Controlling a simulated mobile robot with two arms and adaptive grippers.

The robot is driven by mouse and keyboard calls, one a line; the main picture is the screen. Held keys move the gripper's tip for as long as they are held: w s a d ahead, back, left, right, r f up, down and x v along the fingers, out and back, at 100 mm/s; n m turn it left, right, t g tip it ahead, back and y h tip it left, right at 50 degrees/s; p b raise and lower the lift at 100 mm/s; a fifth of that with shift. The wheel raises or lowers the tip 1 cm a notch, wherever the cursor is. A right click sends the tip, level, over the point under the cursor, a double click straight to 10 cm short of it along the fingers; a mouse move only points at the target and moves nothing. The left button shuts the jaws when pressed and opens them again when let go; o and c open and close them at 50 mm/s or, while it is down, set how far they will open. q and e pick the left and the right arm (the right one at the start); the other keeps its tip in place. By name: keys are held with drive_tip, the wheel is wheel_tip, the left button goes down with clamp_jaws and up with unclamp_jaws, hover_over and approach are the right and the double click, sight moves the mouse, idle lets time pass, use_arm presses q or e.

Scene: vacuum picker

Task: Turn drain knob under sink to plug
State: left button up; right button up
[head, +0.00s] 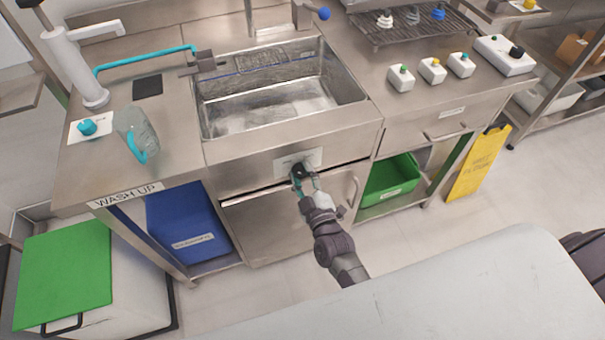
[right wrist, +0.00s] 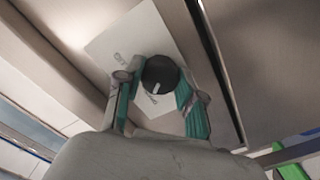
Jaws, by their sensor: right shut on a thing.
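The drain knob (head: 298,171) is a small black knob on a white label plate (head: 309,159) on the front panel under the sink (head: 280,95). My right gripper (head: 303,178) is at the knob, its teal-padded fingers around it. In the right wrist view the black knob (right wrist: 160,74) with a pale pointer mark sits between the two fingers of my right gripper (right wrist: 160,95), which is shut on it. The white plate (right wrist: 118,42) shows behind, its printed words partly hidden. My left gripper is not in view.
A clear jug (head: 135,132) with a teal handle stands left of the sink. White button boxes (head: 432,70) stand on the right counter. A cabinet door (head: 275,222) is below the knob. Blue (head: 187,222) and green (head: 390,180) bins sit on either side. A pale surface (head: 450,285) fills the front.

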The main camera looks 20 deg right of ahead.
drive_tip(key=m+p, duration=0.1)
drive_tip(key=m, duration=0.2)
drive_tip(key=shift+m, duration=0.3)
drive_tip(key=m, duration=0.3)
drive_tip(key=shift+m, duration=0.4)
drive_tip(key=m, duration=0.4)
drive_tip(key=shift+m, duration=2.1)
drive_tip(key=o, duration=1.1)
drive_tip(key=shift+o, duration=0.2)
